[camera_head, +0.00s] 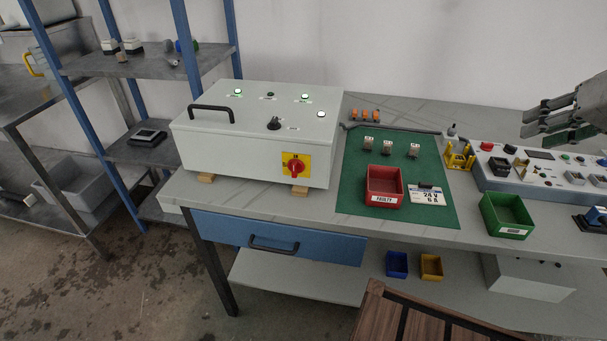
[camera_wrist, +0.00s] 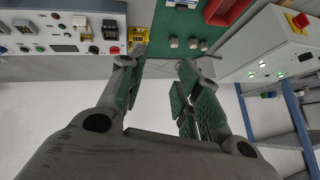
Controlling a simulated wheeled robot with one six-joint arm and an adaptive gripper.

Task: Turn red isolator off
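The red isolator (camera_head: 294,167) is a red rotary knob on a yellow plate, on the front face of a light grey control box (camera_head: 225,150). The box stands on small wooden blocks at the left of the workbench. The isolator also shows in the wrist view (camera_wrist: 300,20), at the top right. My gripper (camera_head: 541,120) is at the far right in the head view, well apart from the box, above the right side of the bench. In the wrist view my gripper (camera_wrist: 160,80) has its green-padded fingers spread, with nothing between them.
A green mat (camera_head: 425,212) holds a red bin (camera_head: 384,187) and several small parts. A green bin (camera_head: 507,215) and a test panel (camera_head: 540,175) stand at the right. A black handle (camera_head: 211,112) sticks up from the box. Shelves (camera_head: 130,66) stand at the left.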

